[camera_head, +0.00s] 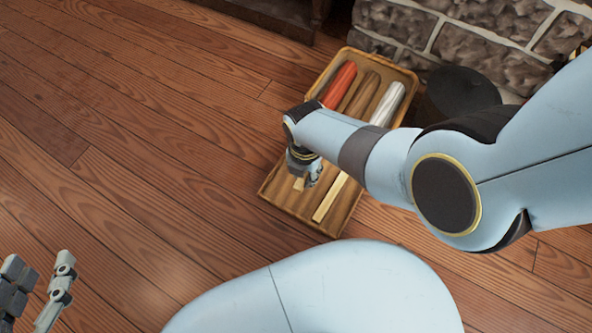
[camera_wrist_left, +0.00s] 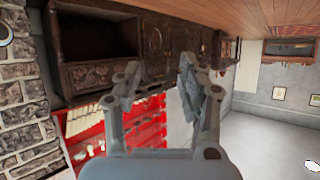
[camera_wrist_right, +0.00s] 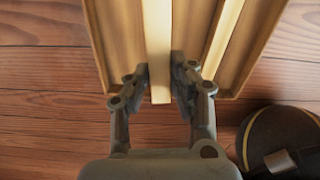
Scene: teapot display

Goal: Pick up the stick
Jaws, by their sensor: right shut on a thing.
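A wooden tray (camera_head: 285,207) lies on the floor in the head view and holds sticks with coloured handles: a red one (camera_head: 338,84), a brown one (camera_head: 364,94) and a white one (camera_head: 388,104). My right gripper (camera_head: 303,178) is at the tray's near end, over the pale end of the middle, brown-handled stick. In the right wrist view, my right gripper (camera_wrist_right: 160,80) is shut on that pale stick (camera_wrist_right: 158,35), with a finger on each side. Its far part is out of that view. My left gripper (camera_head: 38,290) is open and empty, away from the tray; its fingers also show apart in the left wrist view (camera_wrist_left: 158,90).
A dark round object (camera_head: 462,88) stands right of the tray, near a stone wall (camera_head: 480,30). Dark furniture (camera_head: 270,12) is at the top. The wooden floor (camera_head: 130,150) left of the tray is clear. My right arm hides part of the tray.

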